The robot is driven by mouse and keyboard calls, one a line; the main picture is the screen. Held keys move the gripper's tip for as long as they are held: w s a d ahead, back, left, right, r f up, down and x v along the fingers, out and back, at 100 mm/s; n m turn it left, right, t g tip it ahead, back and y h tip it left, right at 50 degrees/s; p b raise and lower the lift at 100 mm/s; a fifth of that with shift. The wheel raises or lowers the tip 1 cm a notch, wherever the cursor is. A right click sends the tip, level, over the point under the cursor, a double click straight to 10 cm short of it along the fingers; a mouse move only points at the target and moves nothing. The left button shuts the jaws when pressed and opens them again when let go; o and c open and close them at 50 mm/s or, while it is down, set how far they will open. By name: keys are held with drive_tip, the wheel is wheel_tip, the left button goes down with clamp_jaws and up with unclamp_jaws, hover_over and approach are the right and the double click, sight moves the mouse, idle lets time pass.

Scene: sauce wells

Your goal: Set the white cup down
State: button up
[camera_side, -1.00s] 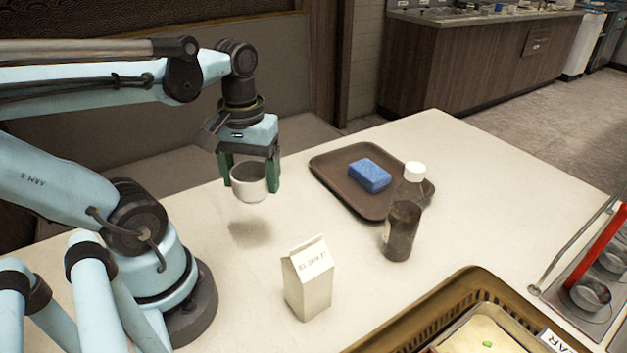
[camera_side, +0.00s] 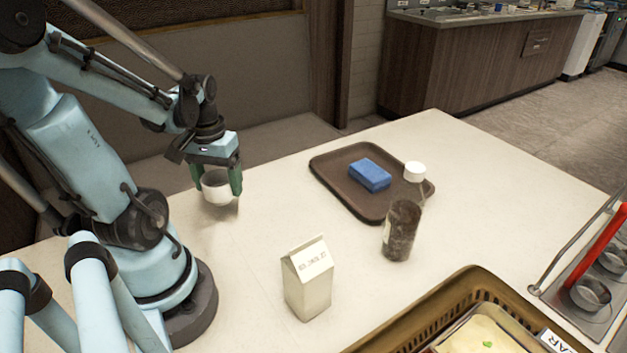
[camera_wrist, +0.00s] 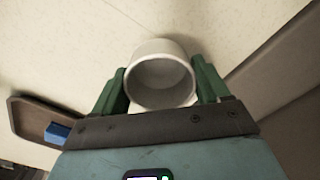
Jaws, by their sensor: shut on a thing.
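The white cup (camera_side: 216,192) is between the green fingers of my gripper (camera_side: 217,183), which is shut on it. In the side view the cup is upright and close over the far left part of the white table; a shadow lies just below it. I cannot tell for sure whether its base touches the table. The wrist view shows the cup (camera_wrist: 161,74) with its open mouth toward the camera and a finger of my gripper (camera_wrist: 162,85) on each side.
A brown tray (camera_side: 340,194) with a blue sponge (camera_side: 370,175) lies to the right. A dark bottle with a white cap (camera_side: 401,230) and a milk carton (camera_side: 308,278) stand nearer. A brown basket (camera_side: 430,318) is at the front. The table around the cup is clear.

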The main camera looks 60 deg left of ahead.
sight(221, 196)
drive_tip(key=shift+f, duration=2)
drive_tip(key=o, duration=1.1)
drive_tip(key=shift+f, duration=0.15)
drive_tip(key=shift+r, duration=6.1)
drive_tip(key=w+d+m+t, duration=0.2)
drive_tip(key=w+d+m, duration=0.1)
drive_tip(key=w+d, duration=0.1)
drive_tip(key=w+d+m+t, duration=0.2)
drive_tip(key=w+d+m, duration=0.1)
drive_tip(key=d, duration=0.4)
drive_tip(key=w+d+m+t, duration=0.3)
drive_tip(key=w+d, duration=0.3)
